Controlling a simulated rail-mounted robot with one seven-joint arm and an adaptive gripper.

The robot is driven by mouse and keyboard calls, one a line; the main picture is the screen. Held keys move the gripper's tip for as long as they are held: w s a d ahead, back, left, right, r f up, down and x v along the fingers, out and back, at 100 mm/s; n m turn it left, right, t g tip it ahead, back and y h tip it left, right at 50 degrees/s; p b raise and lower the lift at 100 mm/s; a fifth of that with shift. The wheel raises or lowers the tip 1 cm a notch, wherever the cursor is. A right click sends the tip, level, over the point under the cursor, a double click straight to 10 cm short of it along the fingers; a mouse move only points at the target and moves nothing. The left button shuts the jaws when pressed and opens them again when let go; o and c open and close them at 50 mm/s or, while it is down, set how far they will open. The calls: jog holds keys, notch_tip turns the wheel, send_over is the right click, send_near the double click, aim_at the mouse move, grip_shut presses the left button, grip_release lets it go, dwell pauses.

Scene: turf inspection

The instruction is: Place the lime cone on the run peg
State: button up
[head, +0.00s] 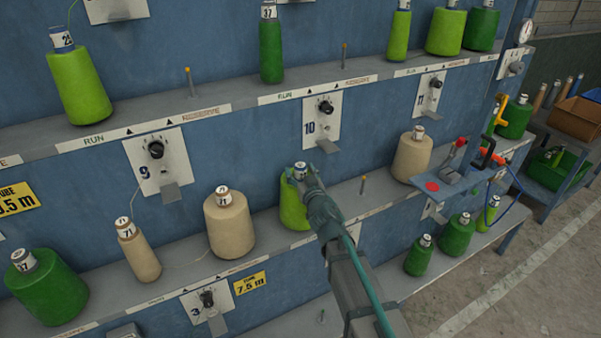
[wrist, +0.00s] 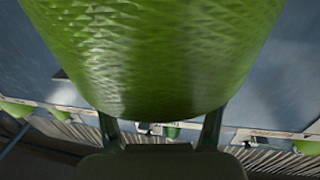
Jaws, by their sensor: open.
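A lime cone (head: 294,212) with a white-labelled top stands on the middle shelf, left of my arm. My gripper (head: 304,178) is at its upper part, which is partly hidden by the gripper. In the wrist view the textured lime body (wrist: 160,55) fills the upper middle, with my gripper's fingers (wrist: 160,126) open on either side of its lower edge. I cannot tell whether they touch it. A bare peg (head: 363,186) stands on the same shelf to the right. I cannot read whether its label says run; the cone hides whatever peg is under it.
Cream cones stand left (head: 229,222) and right (head: 411,158) on the same shelf. The upper shelf has a RUN label (head: 94,140), a lime cone (head: 78,85) and bare pegs (head: 189,82) (head: 344,55).

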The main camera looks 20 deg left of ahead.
jog(key=shift+r, duration=0.15)
jog(key=v, duration=1.2)
jog(key=w+d+f+m+g+h, duration=0.15)
jog(key=d+f+m+h, duration=0.4)
jog(key=d+f, duration=0.95)
jog(key=s+d+f+g+h, duration=0.25)
jog(key=d+f, duration=0.35)
jog(key=f, duration=0.4)
jog(key=s+d+f+g+h, duration=0.2)
jog(key=s+d+f+h, duration=0.3)
jog(key=f, duration=0.4)
jog(key=s+d+f+m+g, duration=0.2)
jog(key=s+d+f+g, duration=0.5)
jog(key=s+d+f, duration=0.45)
jog(key=s+f+g+y, duration=0.2)
jog(key=s+g, duration=0.6)
jog(key=s, duration=1.7)
notch_tip(320, 180, down, 2)
jog(key=shift+f, duration=0.2)
jog(key=shift+d, duration=0.15)
